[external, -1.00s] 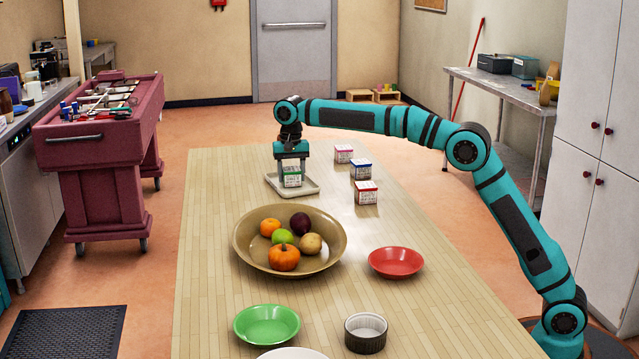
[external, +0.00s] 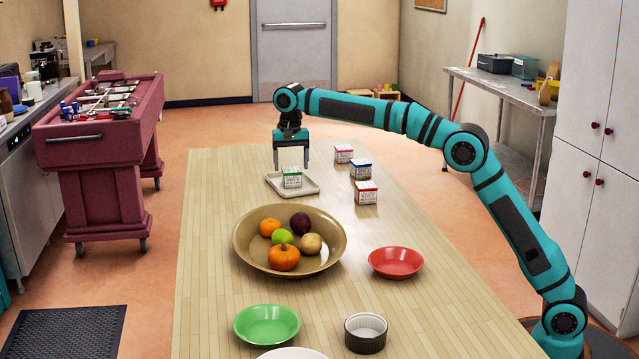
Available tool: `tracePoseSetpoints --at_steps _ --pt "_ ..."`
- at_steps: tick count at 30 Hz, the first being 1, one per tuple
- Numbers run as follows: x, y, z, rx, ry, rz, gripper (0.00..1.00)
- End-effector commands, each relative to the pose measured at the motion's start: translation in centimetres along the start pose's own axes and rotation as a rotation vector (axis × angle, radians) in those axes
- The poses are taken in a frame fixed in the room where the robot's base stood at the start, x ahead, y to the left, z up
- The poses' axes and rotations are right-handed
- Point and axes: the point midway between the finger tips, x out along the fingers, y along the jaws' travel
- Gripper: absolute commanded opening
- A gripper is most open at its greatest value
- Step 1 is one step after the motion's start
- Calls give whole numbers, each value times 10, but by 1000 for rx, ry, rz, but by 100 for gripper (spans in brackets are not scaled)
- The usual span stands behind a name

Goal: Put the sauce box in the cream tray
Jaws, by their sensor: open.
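A small white box with a green top (external: 291,177) sits upright in the cream tray (external: 308,188) on the far part of the table. Three similar boxes stand on the table to the right of the tray: one with a pink top (external: 343,154), one with a blue top (external: 360,169) and one with a red top (external: 366,192). I cannot read the labels, so I cannot tell by print which is the sauce box.
A wide tan bowl of fruit (external: 243,246) stands nearer on the table. The table's left strip is clear.

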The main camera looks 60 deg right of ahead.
Motion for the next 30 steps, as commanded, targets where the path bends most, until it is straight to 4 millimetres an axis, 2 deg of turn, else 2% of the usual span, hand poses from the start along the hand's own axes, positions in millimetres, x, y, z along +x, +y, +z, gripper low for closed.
tracePoseSetpoints --at_steps 6,12,17,26,30 --pt "-44 -1 0 0 1 -2 75" --pt "-69 0 0 0 0 0 75" --pt "-79 0 0 0 0 0 75" --pt "-81 0 0 0 0 0 75" --pt "-89 6 2 -8 12 -16 75"
